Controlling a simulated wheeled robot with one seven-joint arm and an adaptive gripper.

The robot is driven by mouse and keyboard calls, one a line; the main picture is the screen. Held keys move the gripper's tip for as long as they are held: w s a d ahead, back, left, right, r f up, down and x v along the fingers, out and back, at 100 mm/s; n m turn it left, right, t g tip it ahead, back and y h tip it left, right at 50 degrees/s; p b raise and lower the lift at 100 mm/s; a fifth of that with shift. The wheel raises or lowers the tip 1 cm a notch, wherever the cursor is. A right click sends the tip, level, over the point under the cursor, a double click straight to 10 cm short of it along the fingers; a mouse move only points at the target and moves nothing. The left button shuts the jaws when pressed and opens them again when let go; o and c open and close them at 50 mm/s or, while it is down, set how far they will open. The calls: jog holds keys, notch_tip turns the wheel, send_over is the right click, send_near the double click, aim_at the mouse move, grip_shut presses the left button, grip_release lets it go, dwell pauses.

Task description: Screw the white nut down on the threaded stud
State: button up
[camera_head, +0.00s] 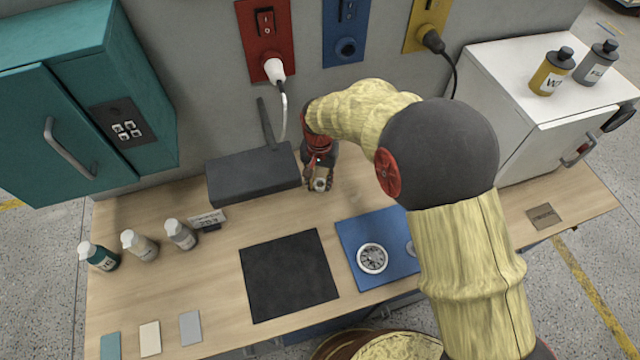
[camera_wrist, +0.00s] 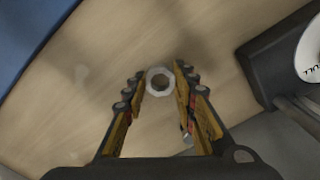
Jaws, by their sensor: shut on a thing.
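My gripper (camera_head: 319,181) points down over the bench behind the blue plate, just right of the dark grey box. In the wrist view my gripper (camera_wrist: 160,86) has its fingers on either side of the white nut (camera_wrist: 160,70), closed on it at the tips. The nut's open hole faces the camera, with brownish tone inside it. In the head view the nut (camera_head: 320,187) is small and pale between the fingertips. I cannot make out the threaded stud; my arm covers part of the blue plate (camera_head: 350,231).
A black mat (camera_head: 288,275) lies front left of my gripper. The dark grey box (camera_head: 252,176) with an upright handle stands close left. Several bottles (camera_head: 140,246) stand at the left; a white cabinet (camera_head: 500,100) stands right.

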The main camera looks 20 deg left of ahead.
jog(key=shift+c, duration=1.3)
